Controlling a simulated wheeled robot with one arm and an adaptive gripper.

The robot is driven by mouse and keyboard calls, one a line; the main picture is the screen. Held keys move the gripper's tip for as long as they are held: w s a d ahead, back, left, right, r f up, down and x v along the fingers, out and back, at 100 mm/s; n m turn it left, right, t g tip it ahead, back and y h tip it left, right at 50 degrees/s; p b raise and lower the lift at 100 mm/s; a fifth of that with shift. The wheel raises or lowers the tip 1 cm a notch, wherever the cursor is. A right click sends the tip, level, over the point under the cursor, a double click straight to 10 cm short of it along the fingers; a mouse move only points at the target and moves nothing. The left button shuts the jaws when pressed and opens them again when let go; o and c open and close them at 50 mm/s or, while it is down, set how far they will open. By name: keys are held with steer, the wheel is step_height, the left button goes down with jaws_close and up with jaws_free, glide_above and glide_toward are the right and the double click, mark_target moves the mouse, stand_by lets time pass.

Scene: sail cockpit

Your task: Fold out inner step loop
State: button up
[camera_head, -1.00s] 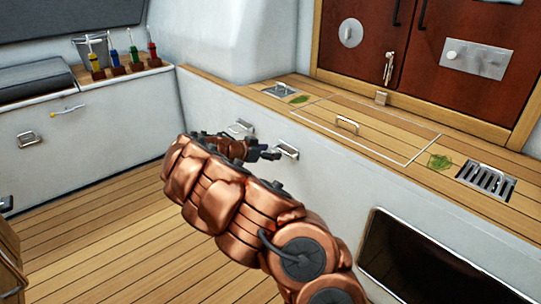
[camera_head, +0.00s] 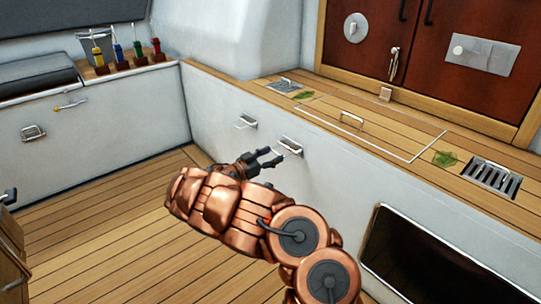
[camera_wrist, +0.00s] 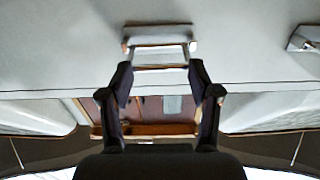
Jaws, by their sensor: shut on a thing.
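Two metal step loops sit on the white cockpit wall below the wooden bench top: a left step loop (camera_head: 246,121) and a right step loop (camera_head: 291,145). My gripper (camera_head: 272,156) is at the right step loop, its two dark fingers pointing at the wall. In the wrist view, this loop's plate (camera_wrist: 160,31) is straight ahead and its bar lies between the fingertips of my gripper (camera_wrist: 161,77), which are shut on it. The bar stands out from the plate toward me; its exact angle is hard to tell. The other step loop (camera_wrist: 304,39) shows at the right edge there.
The bench top (camera_head: 392,146) above holds a small hatch handle (camera_head: 351,120) and a metal grate (camera_head: 491,176). A dark framed opening (camera_head: 420,260) is in the wall at lower right. The plank floor (camera_head: 110,230) at left is clear.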

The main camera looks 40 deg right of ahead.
steer(key=shift+o, duration=0.2)
steer(key=shift+d, duration=0.15)
steer(key=o, duration=1.1)
steer(key=shift+o, duration=0.2)
steer(key=shift+a, duration=0.25)
steer(key=a, duration=1.1)
steer(key=shift+w+a+f, duration=0.15)
steer(key=shift+a, duration=0.25)
